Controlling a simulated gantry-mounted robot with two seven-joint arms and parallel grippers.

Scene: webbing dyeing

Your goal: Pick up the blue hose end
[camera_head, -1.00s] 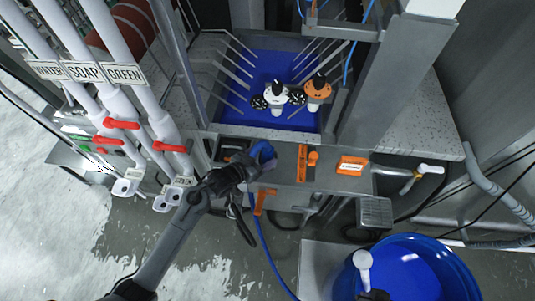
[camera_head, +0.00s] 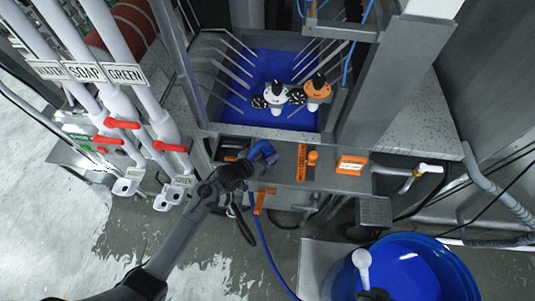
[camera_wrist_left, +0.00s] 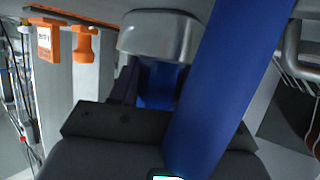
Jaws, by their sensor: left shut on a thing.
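The blue hose end (camera_head: 262,148) is held at the front edge of the grey counter, below the blue basin. My left gripper (camera_head: 257,163) is shut on it. In the left wrist view, a silver metal fitting (camera_wrist_left: 160,35) is above the dark jaws, with blue hose below it. A wide length of blue hose (camera_wrist_left: 232,65) crosses in front of the gripper there and hides part of it. In the head view, the thin blue hose (camera_head: 268,250) hangs from the counter towards the floor. My right gripper does not show clearly.
White pipes with red valve handles (camera_head: 122,124) stand at the left. An orange holder (camera_head: 350,165) and other orange tools are on the counter. A blue bucket (camera_head: 440,265) is at the lower right. Wet floor (camera_head: 75,245) is open at the lower left.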

